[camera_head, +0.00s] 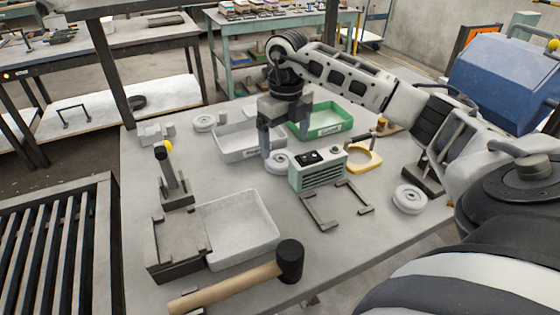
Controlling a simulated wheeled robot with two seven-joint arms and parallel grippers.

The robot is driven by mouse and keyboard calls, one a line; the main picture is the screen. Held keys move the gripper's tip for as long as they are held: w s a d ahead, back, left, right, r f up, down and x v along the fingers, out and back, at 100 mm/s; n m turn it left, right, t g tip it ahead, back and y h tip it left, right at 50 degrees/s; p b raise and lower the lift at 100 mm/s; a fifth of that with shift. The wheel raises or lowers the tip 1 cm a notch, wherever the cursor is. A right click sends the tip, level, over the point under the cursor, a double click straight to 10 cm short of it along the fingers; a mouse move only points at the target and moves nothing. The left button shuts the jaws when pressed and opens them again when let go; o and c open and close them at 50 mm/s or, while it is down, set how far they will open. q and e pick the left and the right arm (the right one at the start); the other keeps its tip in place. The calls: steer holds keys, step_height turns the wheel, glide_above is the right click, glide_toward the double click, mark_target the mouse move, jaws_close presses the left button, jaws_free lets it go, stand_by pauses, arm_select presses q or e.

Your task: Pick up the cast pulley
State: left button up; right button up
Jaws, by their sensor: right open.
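Three pale grey, round pulley-like castings lie on the table. One cast pulley (279,161) is near the middle, just left of the pale green box and partly hidden by a finger of my right gripper. Another pulley (204,122) lies at the back left, and a third pulley (408,199) lies at the right. My right gripper (281,144) points down over the middle pulley, open, with nothing seen between its fingers. I cannot tell whether a finger touches the pulley. My left gripper is out of view.
A pale green box with knobs (318,170) stands close right of the middle pulley. A grey tray (235,154) and a green tray (345,126) are behind. A white tray (268,232), black-headed mallet (289,262) and upright stand (172,180) are nearer left. The table's front right is clear.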

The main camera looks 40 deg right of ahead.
mark_target(282, 160)
steer(key=shift+w+a+f+p, duration=0.15)
steer(key=shift+f+p, duration=0.1)
steer(key=shift+f, duration=1.25)
steer(key=shift+w+a+f+p, duration=0.1)
steer(key=shift+w+f+p, duration=0.1)
steer(key=shift+f, duration=1.3)
steer(key=c, duration=1.2)
